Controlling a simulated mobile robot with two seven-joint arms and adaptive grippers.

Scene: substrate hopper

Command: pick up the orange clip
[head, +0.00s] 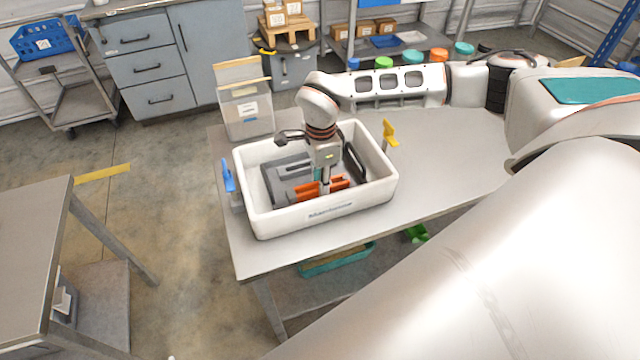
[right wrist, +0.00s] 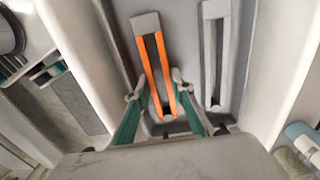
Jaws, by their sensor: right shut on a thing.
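The orange clip (head: 306,191) is inside the white bin (head: 253,218) on the table, with my right gripper (head: 325,189) over it and orange showing on both sides of the fingers. In the right wrist view the orange clip (right wrist: 167,72) shows as two long orange prongs joined to a grey end piece. The fingers of my right gripper (right wrist: 155,88) lie on either side of the prongs, shut on the clip. I cannot tell whether it is lifted off the surface below. My left gripper is not in view.
A similar grey clip (right wrist: 216,50) lies beside the orange one. A blue clip (head: 228,175) and a yellow clip (head: 389,133) sit at the bin's sides. A clear container (head: 246,112) stands behind the bin. The table (head: 440,150) is bare to the right.

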